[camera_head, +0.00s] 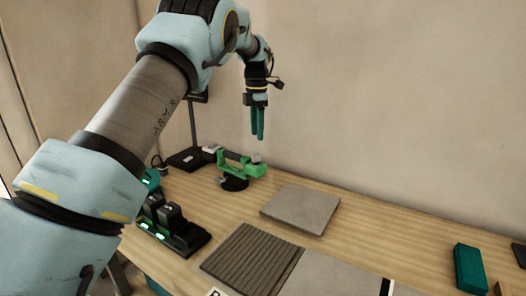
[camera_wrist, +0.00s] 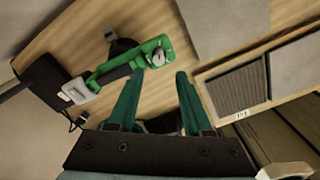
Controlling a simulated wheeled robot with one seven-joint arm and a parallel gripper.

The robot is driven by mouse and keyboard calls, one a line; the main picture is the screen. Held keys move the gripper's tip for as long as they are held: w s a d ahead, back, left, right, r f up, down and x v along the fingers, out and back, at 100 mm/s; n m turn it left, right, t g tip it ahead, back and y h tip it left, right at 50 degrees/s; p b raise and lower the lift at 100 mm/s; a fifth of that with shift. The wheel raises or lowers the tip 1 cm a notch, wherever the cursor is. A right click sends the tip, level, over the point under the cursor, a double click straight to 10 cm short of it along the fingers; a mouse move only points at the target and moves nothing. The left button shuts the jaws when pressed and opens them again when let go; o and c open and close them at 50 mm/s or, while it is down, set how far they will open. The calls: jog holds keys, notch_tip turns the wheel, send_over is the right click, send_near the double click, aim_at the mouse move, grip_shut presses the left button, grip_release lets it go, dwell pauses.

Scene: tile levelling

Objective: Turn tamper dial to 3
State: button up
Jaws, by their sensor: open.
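The green tamper (camera_head: 241,163) stands on the wooden table near the back wall, on a round black foot (camera_head: 234,183). In the wrist view the tamper (camera_wrist: 122,66) lies just beyond my fingertips, with a round grey metal part (camera_wrist: 158,57) at its near end that may be the dial. No dial numbers are readable. My gripper (camera_head: 257,136) points down with green fingers, above the table and apart from the tamper. In the wrist view my gripper (camera_wrist: 155,80) has its fingers spread with nothing held between them.
A black stand (camera_head: 186,159) with a pole is left of the tamper. A charger with black batteries (camera_head: 175,227) sits at the table's left edge. A grey tile (camera_head: 301,207) and a ribbed panel (camera_head: 249,260) lie to the right and front. A teal box (camera_head: 470,268) is far right.

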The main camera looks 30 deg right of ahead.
aim_at(257, 155)
notch_tip(257, 155, down, 8)
jog(key=shift+a+f+p, duration=0.1)
jog(key=shift+p, duration=0.7)
grip_shut()
